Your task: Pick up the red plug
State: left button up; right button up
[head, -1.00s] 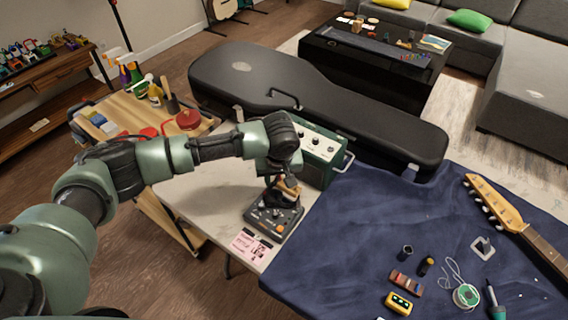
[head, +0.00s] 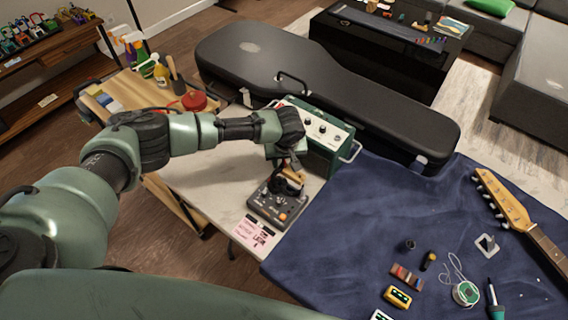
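My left gripper (head: 290,183) points down over the grey effects pedal (head: 283,205), which has dark knobs and an orange button. Its fingers are dark and small here, and I cannot tell whether they are open or shut. A tan piece (head: 294,174) shows at the fingers; I cannot tell whether it is held or stands on the pedal. I cannot make out a red plug for certain; the wrist and fingers cover part of the pedal and the amplifier front. My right gripper is not in view.
A green amplifier (head: 318,150) stands behind the pedal, close to my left wrist. A black guitar case (head: 330,85) lies behind it. A pink card (head: 255,232) lies before the pedal. Tools and a guitar neck (head: 540,240) lie on the blue cloth (head: 345,230). A red round item (head: 194,101) sits on the wooden cart.

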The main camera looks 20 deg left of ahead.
pick_arm(q)
grip_shut()
jog(key=shift+r, duration=0.1)
